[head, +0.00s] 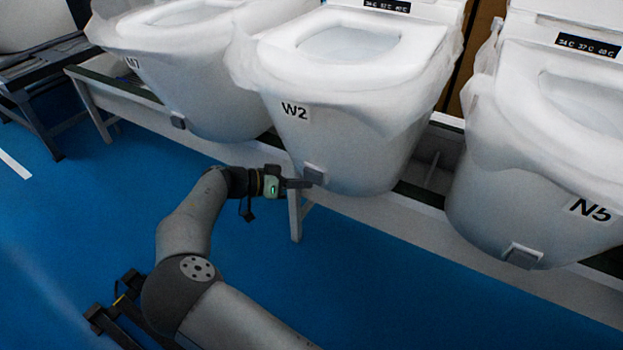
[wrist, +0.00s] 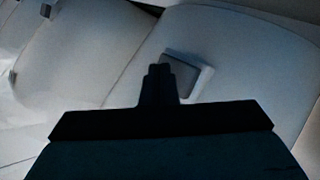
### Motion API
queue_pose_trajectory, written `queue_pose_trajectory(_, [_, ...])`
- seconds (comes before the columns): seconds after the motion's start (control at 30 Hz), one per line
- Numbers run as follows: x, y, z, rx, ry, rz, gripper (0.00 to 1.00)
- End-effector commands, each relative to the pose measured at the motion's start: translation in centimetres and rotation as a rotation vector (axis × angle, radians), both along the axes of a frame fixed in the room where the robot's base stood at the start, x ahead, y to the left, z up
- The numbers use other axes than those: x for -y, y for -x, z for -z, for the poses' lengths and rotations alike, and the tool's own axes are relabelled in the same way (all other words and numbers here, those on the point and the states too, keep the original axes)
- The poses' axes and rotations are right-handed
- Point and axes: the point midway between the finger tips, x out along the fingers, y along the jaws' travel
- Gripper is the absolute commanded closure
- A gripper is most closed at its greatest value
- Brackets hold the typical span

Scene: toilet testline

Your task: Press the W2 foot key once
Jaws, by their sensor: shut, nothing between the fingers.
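The W2 toilet (head: 345,130) stands in the upper middle of the head view, wrapped in clear plastic, with a "W2" label on its front. Its foot key (head: 314,174) is a small grey square low on the front. My gripper (head: 308,184) is shut and empty, its tip right at the key's lower left. In the wrist view the shut fingertips (wrist: 159,70) overlap the left part of the grey foot key (wrist: 185,75) in its pale frame. I cannot tell whether the fingertips touch the key.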

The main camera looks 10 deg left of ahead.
Motion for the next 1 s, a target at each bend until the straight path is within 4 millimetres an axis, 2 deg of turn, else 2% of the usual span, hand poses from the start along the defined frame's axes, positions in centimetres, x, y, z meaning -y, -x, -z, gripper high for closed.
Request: queue_pose_trajectory(1.0, [0.27,-0.83,0.02,0.000,0.000,0.000,1.00])
